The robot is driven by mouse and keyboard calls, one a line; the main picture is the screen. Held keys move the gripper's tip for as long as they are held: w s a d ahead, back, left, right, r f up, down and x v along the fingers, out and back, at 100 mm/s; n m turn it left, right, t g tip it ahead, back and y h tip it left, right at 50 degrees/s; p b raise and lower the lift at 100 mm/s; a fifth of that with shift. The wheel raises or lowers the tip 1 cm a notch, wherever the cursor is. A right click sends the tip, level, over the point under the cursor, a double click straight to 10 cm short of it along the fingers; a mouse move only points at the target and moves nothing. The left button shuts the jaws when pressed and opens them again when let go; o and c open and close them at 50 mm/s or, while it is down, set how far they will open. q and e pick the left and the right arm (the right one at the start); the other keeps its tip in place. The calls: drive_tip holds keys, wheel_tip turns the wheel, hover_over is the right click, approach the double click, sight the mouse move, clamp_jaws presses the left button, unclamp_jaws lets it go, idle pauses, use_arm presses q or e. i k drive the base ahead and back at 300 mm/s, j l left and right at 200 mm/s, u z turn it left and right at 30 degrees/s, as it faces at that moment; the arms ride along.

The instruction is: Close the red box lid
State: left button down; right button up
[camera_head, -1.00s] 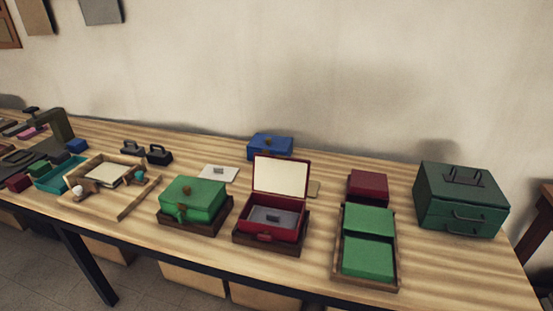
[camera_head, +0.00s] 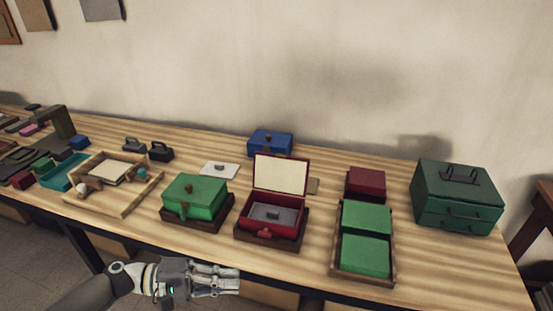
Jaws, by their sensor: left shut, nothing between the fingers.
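The red box (camera_head: 270,232) stands on a dark wooden base near the front middle of the table. Its lid (camera_head: 281,174) is open and stands upright at the back, its pale lining facing forward. A small grey item (camera_head: 272,213) lies in the grey interior. My left gripper (camera_head: 238,279) comes in from the lower left and points right, just in front of the table's front edge. It is shut and empty, below and apart from the red box. My right gripper is not in view.
A closed green box (camera_head: 195,197) stands left of the red box, and a blue box (camera_head: 270,142) behind it. To the right are a wooden tray (camera_head: 333,262) with green blocks, a dark red box (camera_head: 366,184) and a large green case (camera_head: 455,195).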

sight(278, 173)
drive_tip(key=i+j, duration=0.2)
drive_tip(key=i, duration=0.3)
drive_tip(key=i+j, duration=0.25)
drive_tip(key=i, duration=0.2)
drive_tip(key=i+j, duration=0.2)
drive_tip(key=i, duration=0.3)
